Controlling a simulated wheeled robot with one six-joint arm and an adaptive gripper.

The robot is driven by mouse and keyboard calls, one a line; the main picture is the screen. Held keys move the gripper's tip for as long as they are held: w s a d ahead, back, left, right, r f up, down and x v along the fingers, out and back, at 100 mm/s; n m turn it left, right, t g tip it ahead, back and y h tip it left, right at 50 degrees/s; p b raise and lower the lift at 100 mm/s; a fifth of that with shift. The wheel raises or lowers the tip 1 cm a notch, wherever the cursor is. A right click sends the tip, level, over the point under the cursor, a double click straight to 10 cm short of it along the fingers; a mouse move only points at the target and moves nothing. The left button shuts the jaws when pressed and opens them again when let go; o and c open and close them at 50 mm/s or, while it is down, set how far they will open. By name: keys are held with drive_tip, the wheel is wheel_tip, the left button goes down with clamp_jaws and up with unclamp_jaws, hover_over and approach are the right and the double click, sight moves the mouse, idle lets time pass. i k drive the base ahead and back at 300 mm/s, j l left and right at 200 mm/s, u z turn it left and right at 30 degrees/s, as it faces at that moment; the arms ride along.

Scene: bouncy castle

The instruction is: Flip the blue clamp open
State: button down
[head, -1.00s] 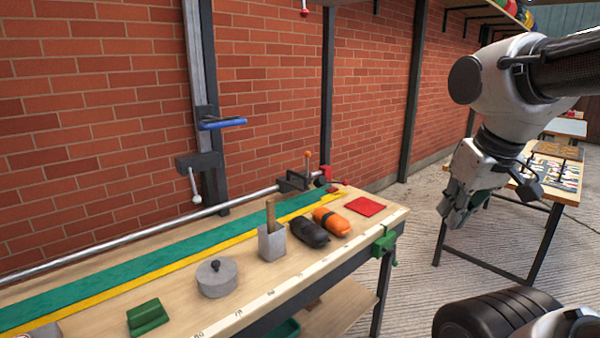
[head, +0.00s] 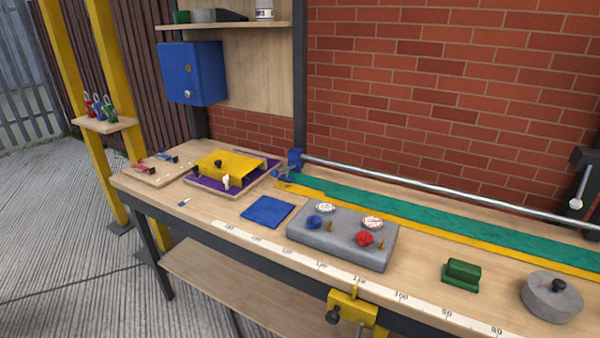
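Two small toggle-type clamps sit on a wooden board (head: 152,179) at the far left end of the workbench. One shows red (head: 138,167); the other, behind and to its right, looks blue (head: 166,156). They are too small to tell whether each is open or shut. A separate blue clamp-like block (head: 294,160) holds the left end of the metal rail. My gripper is not in view.
The workbench carries a purple tray (head: 225,199) with a yellow cover (head: 222,164), a blue mat (head: 267,211), a grey gauge block (head: 340,240), a green block (head: 462,273) and a grey lidded pot (head: 552,297). A yellow clamp (head: 352,308) juts from the front edge. The paved floor at left is clear.

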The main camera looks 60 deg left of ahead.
sight(275, 172)
drive_tip(key=u, duration=2.25)
drive_tip(key=i+j, duration=0.1)
drive_tip(key=i, duration=0.25)
drive_tip(key=i+j+z, duration=0.1)
drive_tip(key=i, duration=0.25)
